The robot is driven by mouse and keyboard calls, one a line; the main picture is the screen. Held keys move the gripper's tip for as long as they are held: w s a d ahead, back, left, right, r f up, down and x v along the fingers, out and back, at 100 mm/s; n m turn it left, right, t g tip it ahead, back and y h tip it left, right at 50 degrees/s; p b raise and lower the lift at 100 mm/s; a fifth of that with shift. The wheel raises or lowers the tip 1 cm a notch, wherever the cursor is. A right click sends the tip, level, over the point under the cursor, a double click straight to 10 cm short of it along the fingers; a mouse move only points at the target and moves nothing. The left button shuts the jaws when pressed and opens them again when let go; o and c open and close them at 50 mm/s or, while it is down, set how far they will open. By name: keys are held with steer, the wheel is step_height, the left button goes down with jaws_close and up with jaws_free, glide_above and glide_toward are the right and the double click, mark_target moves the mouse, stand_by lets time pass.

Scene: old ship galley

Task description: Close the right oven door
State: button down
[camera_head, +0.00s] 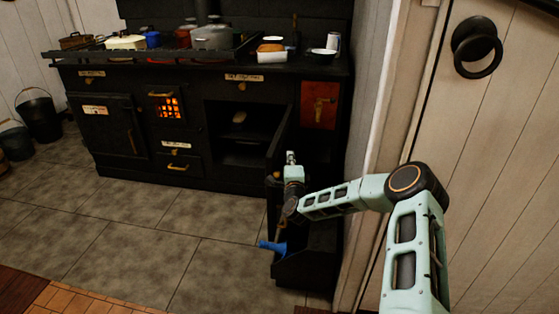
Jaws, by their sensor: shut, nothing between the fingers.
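The right oven (240,130) in the black stove is open, its dark cavity showing with a small pale item on an upper shelf. Its black door (277,150) is hinged at the cavity's right side. It stands swung out toward me, seen nearly edge-on. My gripper (284,214) is shut and empty at the door's near end, in front of the stove. My wrist covers part of the door, and I cannot tell whether the gripper touches it.
A black bin (312,268) stands on the floor right of the door, with a blue object (272,246) at its left side. A wall edge (378,130) and white plank door (500,150) close off the right. Pots (213,37) crowd the stovetop.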

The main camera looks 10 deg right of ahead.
steer(key=a, duration=0.2)
steer(key=w+a, duration=0.1)
steer(key=a, duration=0.1)
steer(key=shift+b, duration=0.3)
steer(key=shift+a, duration=0.1)
